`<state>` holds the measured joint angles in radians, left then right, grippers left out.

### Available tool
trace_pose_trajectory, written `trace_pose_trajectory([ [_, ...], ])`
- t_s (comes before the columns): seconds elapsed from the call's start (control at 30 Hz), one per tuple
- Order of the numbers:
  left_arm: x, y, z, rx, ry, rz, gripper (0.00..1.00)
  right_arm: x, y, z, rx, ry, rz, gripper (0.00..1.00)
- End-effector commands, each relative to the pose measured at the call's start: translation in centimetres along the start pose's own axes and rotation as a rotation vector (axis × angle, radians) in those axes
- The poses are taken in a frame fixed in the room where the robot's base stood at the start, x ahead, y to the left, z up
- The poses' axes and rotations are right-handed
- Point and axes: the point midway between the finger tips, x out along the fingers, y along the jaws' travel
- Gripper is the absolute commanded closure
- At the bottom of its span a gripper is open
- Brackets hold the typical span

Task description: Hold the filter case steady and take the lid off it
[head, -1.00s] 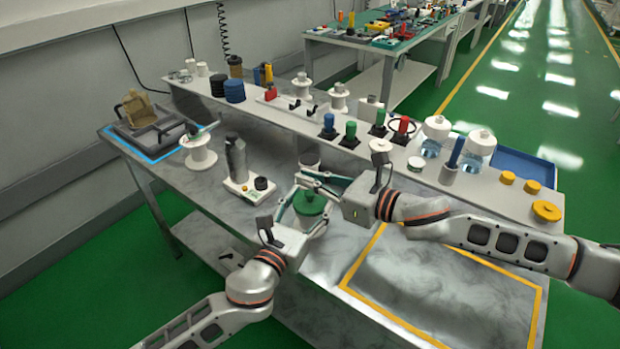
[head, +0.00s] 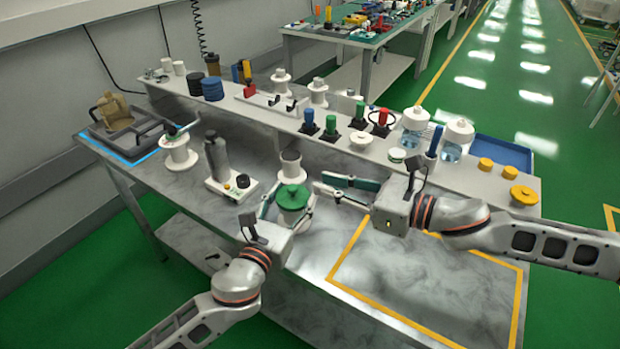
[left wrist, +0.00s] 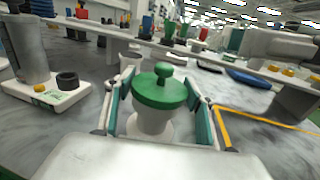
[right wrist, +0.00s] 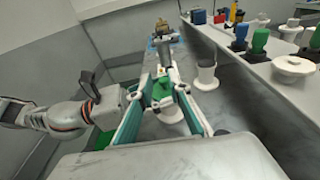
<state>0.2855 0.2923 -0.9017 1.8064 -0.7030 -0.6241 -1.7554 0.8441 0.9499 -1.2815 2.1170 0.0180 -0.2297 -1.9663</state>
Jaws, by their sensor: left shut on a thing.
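The filter case (left wrist: 151,124) is a white round body with a green knobbed lid (head: 293,197) sitting on it. It stands upright near the middle of the grey bench. My left gripper (head: 289,208) is shut on the filter case, one finger on each side of the body below the lid. My right gripper (head: 320,182) is open and empty, to the right of the case and apart from it. In the right wrist view the green lid (right wrist: 161,88) shows beyond and between its spread fingers. The lower part of the case is partly hidden by the left gripper.
A white pot with a grey top (head: 291,166) stands just behind the case. A white-based device with a grey cylinder (head: 217,160) is to the left. A raised shelf (head: 452,178) with jars and knobs runs behind. The yellow-outlined area (head: 425,270) at right is clear.

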Motion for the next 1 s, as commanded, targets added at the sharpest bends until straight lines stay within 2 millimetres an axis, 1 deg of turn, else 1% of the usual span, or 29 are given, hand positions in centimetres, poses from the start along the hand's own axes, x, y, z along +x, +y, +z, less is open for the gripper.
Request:
trace_pose_trajectory([
  [0.03,0.0,0.0,0.1,0.000,-0.001,0.000,0.85,-0.8,-0.1,-0.1,0.000,0.002,-0.002,0.82],
  [0.2,0.0,0.0,0.1,0.000,-0.001,0.000,0.85,-2.1,0.0,0.0,0.001,0.000,0.000,0.82],
  [0.53,0.0,0.0,0.1,0.000,-0.001,0.000,0.85,-2.4,0.0,0.0,0.000,0.000,0.000,0.82],
  [0.57,0.0,0.0,0.1,0.000,-0.001,0.000,0.41,-2.4,0.0,0.0,0.000,0.000,0.000,0.82],
  [0.6,0.0,0.0,0.1,0.000,-0.001,0.000,0.31,-2.4,0.0,0.0,0.000,0.000,0.000,0.82],
  [0.63,0.0,0.0,0.1,0.000,-0.001,0.000,0.27,-2.4,0.0,0.0,0.000,0.000,0.000,0.82],
  [1.0,-0.2,0.0,0.0,0.000,0.000,0.000,0.27,-2.4,0.0,0.0,0.000,0.000,0.000,0.82],
])
